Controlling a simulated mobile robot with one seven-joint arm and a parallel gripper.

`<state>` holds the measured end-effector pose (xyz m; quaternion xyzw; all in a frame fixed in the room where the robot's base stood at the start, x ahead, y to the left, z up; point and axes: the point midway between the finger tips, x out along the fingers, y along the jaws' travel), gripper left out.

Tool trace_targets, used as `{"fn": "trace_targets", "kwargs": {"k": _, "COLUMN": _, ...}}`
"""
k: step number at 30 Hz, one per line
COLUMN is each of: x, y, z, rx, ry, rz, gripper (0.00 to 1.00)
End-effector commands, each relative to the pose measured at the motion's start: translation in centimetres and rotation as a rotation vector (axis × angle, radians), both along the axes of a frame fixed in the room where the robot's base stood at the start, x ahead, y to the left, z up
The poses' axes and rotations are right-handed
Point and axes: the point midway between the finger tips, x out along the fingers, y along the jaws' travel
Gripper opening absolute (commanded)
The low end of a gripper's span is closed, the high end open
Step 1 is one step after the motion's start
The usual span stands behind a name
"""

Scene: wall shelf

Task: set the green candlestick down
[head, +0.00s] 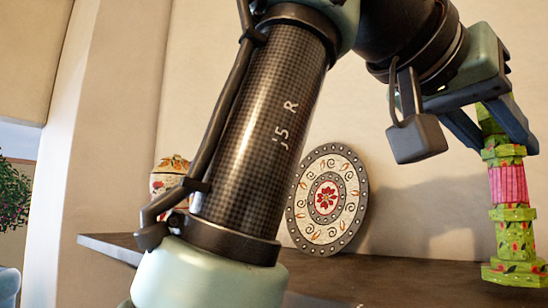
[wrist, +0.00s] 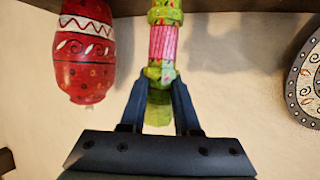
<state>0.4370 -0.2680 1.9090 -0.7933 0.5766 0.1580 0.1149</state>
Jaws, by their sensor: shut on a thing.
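The green candlestick (head: 509,185), with a pink middle band, stands upright at the right of the head view, over the dark shelf (head: 420,280). My gripper (head: 502,147) comes from above and is shut on its upper part. In the wrist view the scene appears upside down, and the candlestick (wrist: 163,42) runs from my gripper (wrist: 160,82) toward the shelf (wrist: 220,6) at the top edge. The base is low over the shelf; I cannot tell whether it touches. The fingers partly cover the candlestick's upper end.
A round decorated plate (head: 327,200) leans at the wall behind my arm; its edge also shows in the wrist view (wrist: 306,85). A patterned jar (head: 168,172) is partly hidden at left. A red vase (wrist: 84,50) stands beside the candlestick. Bare shelf lies between plate and candlestick.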

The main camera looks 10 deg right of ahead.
Motion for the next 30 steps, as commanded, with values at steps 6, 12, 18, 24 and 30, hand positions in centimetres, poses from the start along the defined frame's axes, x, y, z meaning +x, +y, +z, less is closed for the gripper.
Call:
{"fn": "trace_targets", "kwargs": {"k": 6, "x": 0.0, "y": 0.0, "z": -0.1, "rx": -0.001, "ry": 0.000, "rz": 0.000, "gripper": 0.00}}
{"fn": "trace_targets", "kwargs": {"k": 12, "x": 0.0, "y": 0.0, "z": -0.5, "rx": -0.001, "ry": 0.000, "rz": 0.000, "gripper": 0.00}}
{"fn": "trace_targets", "kwargs": {"k": 18, "x": 0.0, "y": 0.0, "z": -0.9, "rx": -0.001, "ry": 0.000, "rz": 0.000, "gripper": 0.00}}
{"fn": "trace_targets", "kwargs": {"k": 24, "x": 0.0, "y": 0.0, "z": -1.1, "rx": -0.001, "ry": 0.000, "rz": 0.000, "gripper": 0.39}}
{"fn": "trace_targets", "kwargs": {"k": 30, "x": 0.0, "y": 0.0, "z": -1.1, "rx": 0.000, "ry": 0.000, "rz": 0.000, "gripper": 0.65}}
